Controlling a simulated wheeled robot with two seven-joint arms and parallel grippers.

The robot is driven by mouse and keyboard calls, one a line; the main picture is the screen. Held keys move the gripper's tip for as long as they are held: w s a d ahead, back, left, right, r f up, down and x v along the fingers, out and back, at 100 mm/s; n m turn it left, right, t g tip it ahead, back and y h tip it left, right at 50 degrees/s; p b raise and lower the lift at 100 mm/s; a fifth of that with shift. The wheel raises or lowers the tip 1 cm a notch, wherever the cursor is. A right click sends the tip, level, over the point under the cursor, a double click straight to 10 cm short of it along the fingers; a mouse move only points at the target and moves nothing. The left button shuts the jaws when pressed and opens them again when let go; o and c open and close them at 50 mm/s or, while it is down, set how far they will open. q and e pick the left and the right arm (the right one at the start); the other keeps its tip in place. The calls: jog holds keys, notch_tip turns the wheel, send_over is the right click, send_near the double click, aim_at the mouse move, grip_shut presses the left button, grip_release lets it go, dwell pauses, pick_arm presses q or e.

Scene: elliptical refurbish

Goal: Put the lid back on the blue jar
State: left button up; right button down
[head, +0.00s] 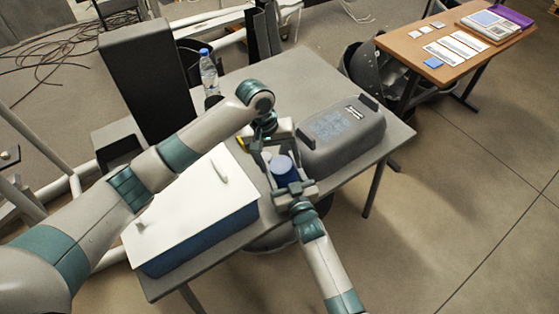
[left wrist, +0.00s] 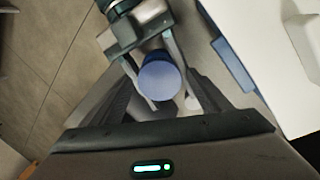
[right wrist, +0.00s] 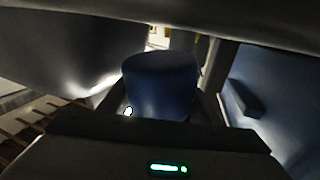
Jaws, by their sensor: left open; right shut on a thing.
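The blue jar (head: 285,173) is a small dark-blue cylinder over the middle of the grey table. My right gripper (head: 292,188) is shut on it from the near side, and the jar fills the space between its fingers in the right wrist view (right wrist: 160,85). A flat, paler blue round top (left wrist: 160,80) faces the left wrist camera; I cannot tell whether it is the lid or the jar's own top. My left gripper (head: 270,150) is open above the jar, its fingers spread on either side of that top. No separate lid is clearly visible.
A white-topped blue box (head: 200,205) stands left of the jar and a grey case (head: 345,135) right of it, leaving a narrow gap. A water bottle (head: 209,75) stands at the back. A wooden table (head: 420,75) is at the far right.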

pick_arm(q)
jog(key=shift+v, duration=2.25)
pick_arm(e)
jog(key=shift+r, duration=0.1)
pick_arm(q)
jog(key=shift+c, duration=0.4)
jog(key=n, duration=0.1)
jog(key=r+n, duration=0.1)
jog(key=shift+a+r+n, duration=0.15)
jog(key=shift+r+n, duration=0.1)
jog(key=shift+n, duration=0.15)
jog(key=shift+a+r+n, duration=0.1)
jog(key=shift+r+n, duration=0.4)
jog(key=shift+n, duration=0.45)
jog(key=shift+a+r+n, duration=0.1)
jog(key=shift+r+n, duration=0.35)
jog(key=shift+n, duration=0.5)
jog(key=shift+f, duration=0.15)
jog(key=shift+x, duration=3.85)
